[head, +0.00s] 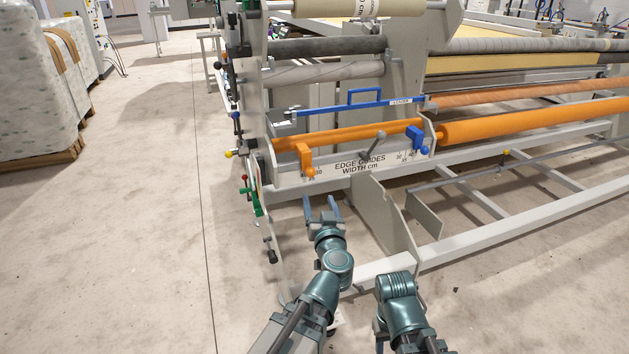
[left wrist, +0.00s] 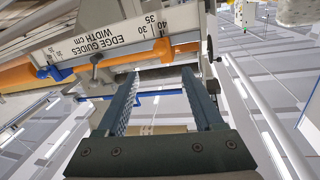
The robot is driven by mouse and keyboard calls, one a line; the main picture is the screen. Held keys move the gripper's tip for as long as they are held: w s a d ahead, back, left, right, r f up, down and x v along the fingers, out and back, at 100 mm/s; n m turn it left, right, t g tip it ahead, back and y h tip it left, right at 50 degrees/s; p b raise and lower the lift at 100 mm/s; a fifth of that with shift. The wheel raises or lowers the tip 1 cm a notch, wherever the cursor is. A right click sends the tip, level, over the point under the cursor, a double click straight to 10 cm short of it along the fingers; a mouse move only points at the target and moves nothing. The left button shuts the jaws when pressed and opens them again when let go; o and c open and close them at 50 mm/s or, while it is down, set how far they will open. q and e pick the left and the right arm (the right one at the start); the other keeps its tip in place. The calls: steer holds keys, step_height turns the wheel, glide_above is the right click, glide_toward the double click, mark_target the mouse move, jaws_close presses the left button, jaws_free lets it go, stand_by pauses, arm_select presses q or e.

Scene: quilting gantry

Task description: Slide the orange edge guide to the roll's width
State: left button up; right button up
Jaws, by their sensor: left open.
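The orange edge guide (head: 304,153), with a round orange knob below it, sits at the left end of the scale bar labelled "EDGE GUIDES WIDTH cm" (head: 345,168). It also shows in the left wrist view (left wrist: 163,50), beyond my fingertips. A blue edge guide (head: 416,138) sits at the bar's right end. The orange roll (head: 365,132) lies behind the bar. My left gripper (head: 321,199) is open and empty, below and in front of the orange guide, apart from it. Its two fingers also show in the left wrist view (left wrist: 162,76). My right gripper is out of view.
A dark-grey lever (head: 374,146) stands between the guides. A blue handled bar (head: 350,105) lies above the roll. Grey frame plates (head: 382,212) and rails stand to the right of my left gripper. Open floor lies to the left.

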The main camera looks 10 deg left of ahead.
mark_target(311, 175)
arm_select(q)
steer(key=shift+m, duration=0.3)
steer(key=x, duration=1.3)
steer(key=shift+w+a, duration=0.1)
steer(key=shift+w, duration=0.2)
jaws_close()
stand_by(0.8)
